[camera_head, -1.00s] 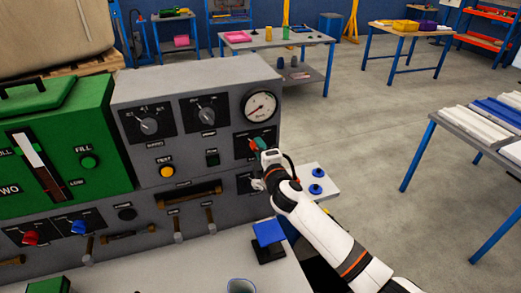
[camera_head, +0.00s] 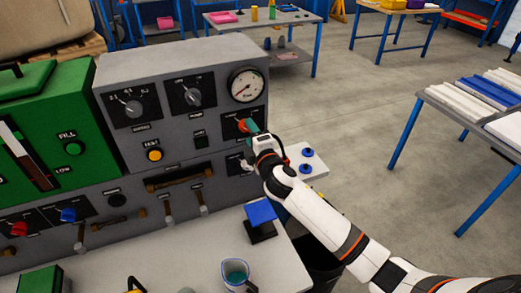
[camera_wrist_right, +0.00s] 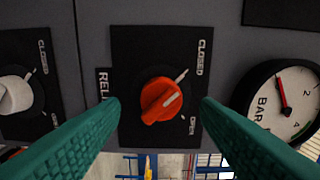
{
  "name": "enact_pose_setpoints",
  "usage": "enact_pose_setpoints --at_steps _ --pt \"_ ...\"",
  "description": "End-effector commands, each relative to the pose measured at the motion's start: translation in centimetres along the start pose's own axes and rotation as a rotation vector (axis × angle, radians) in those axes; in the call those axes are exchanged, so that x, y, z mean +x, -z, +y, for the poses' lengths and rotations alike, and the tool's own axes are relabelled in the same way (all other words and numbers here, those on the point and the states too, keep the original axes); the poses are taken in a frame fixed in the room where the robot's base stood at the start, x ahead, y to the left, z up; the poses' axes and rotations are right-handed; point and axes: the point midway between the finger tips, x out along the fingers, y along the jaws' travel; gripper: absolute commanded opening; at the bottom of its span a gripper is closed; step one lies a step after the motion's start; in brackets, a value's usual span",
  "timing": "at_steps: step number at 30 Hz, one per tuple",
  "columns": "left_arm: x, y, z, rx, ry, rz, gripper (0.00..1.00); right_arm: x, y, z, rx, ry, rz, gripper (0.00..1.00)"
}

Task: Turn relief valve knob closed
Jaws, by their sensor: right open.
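The relief valve knob (camera_wrist_right: 160,100) is red, on a black plate marked CLOSED and OPEN in the right wrist view. My right gripper (camera_wrist_right: 160,107) is open, one green finger on each side of the knob, with gaps between. In the head view my right gripper (camera_head: 248,126) is at the panel's right side, below the round gauge, and covers most of the knob. My left gripper is not in view.
A pressure gauge (camera_head: 246,84) is just above the knob; a white knob (camera_wrist_right: 15,92) is beside it in the wrist view. Open floor lies right of the panel.

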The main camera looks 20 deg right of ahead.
Motion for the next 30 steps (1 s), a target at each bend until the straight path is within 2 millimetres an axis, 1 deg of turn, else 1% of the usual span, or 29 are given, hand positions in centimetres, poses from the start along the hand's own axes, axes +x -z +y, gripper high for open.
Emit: enact_pose_setpoints --at_steps 1,3,9,12,15,21,30 --pt "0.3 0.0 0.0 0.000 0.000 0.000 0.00 -1.0 0.0 0.2 -0.002 0.000 -0.003 0.57" --pt "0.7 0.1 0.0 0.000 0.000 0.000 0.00 -2.5 0.0 0.3 -0.001 0.000 -0.002 0.57" --pt "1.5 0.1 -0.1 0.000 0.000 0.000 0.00 -6.3 0.0 0.3 -0.002 -0.001 -0.002 0.57" --pt "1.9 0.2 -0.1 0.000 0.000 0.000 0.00 -7.9 0.0 0.3 -0.001 -0.002 -0.002 0.57" --pt "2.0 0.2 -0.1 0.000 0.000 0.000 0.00 -8.9 0.0 0.2 -0.001 -0.001 -0.001 0.57" --pt "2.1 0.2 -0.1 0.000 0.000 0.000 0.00 -9.7 0.0 0.0 -0.001 -0.001 0.000 0.57" --pt "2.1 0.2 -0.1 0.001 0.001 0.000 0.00 -9.6 0.0 0.0 -0.001 0.000 0.000 0.57"
